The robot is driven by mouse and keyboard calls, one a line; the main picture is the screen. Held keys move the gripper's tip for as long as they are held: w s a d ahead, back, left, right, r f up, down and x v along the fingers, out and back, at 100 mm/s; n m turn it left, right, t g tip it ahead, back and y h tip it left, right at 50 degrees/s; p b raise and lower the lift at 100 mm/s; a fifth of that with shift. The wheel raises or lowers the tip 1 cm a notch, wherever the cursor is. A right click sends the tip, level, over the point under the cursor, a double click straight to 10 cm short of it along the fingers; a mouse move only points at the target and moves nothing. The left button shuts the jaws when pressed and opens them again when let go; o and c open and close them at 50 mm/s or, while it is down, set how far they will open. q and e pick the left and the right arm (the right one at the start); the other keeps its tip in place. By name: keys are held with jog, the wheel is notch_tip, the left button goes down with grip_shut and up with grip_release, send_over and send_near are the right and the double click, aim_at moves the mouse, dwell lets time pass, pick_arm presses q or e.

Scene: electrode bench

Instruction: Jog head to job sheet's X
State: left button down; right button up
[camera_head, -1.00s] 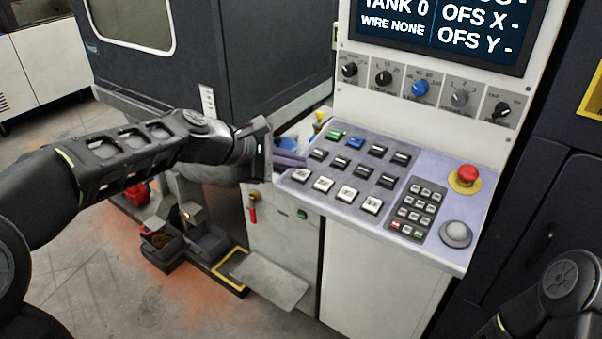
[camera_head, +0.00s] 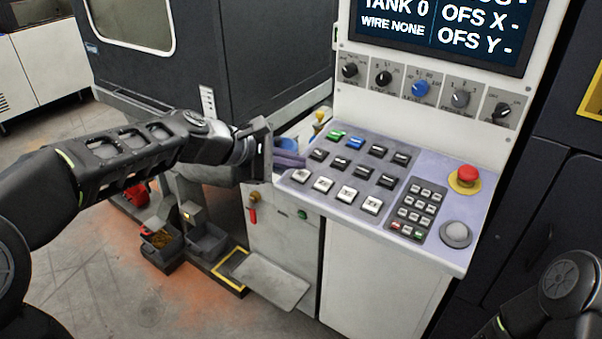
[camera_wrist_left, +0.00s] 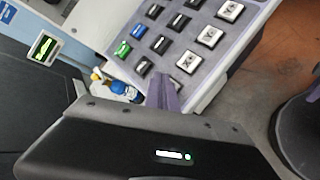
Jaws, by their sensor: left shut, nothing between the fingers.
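The control panel (camera_head: 336,217) carries rows of dark keys, a green key (camera_head: 337,135), a blue key (camera_head: 355,143) and a front row of white keys (camera_head: 347,194). White keys also show in the left wrist view (camera_wrist_left: 210,36); their legends are too small to read surely. The screen (camera_head: 440,25) shows "TANK 0", "WIRE NONE", "OFS X -" and "OFS Y -"; its top is cut off. No job sheet can be made out. My left gripper (camera_head: 290,158) is shut and empty at the panel's left edge, its purple fingers beside the keys. I cannot tell whether they touch.
A red emergency button (camera_head: 467,175), a number pad (camera_head: 417,209) and a grey dome (camera_head: 456,234) occupy the panel's right side. Knobs (camera_head: 420,88) line the upright below the screen. Small bottles (camera_wrist_left: 122,88) stand just beyond the panel's left edge. My right arm shows at lower right.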

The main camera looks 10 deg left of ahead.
dwell(0.5)
pick_arm(q)
jog(key=shift+w+f, duration=0.1)
jog(key=shift+f, duration=0.35)
jog(key=shift+f+b, duration=0.35)
jog(key=shift+b, duration=0.2)
dwell(0.3)
dwell(0.4)
jog(key=shift+r+p, duration=0.7)
jog(key=shift+r, duration=0.1)
jog(key=shift+r, duration=0.1)
jog(key=r+p, duration=0.2)
jog(key=s+r+p, duration=0.1)
jog(key=r+p, duration=0.1)
jog(key=shift+a+r, duration=0.2)
jog(key=shift+r, duration=0.15)
dwell(2.1)
